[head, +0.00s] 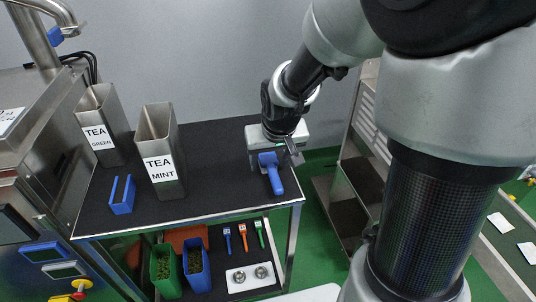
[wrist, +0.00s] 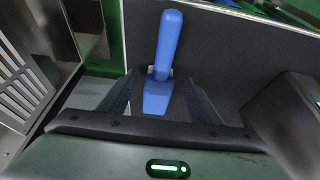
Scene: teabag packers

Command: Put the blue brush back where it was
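The blue brush (head: 274,180) is on the black table top near its right front corner, its handle pointing toward the front edge. My gripper (head: 275,152) is above the brush's wide end. In the wrist view, the blue brush (wrist: 166,52) shows between the two fingers of my gripper (wrist: 160,85), with a gap on each side. The fingers are open, and I see no grip on the brush. Its bristles are hidden.
Two steel TEA containers (head: 160,165) and a blue holder (head: 122,195) stand on the table's left part. The lower shelf holds small blue, orange and green brushes (head: 243,237), green and blue bins (head: 196,268) and a white tray (head: 251,278). A steel rack (head: 372,130) stands right.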

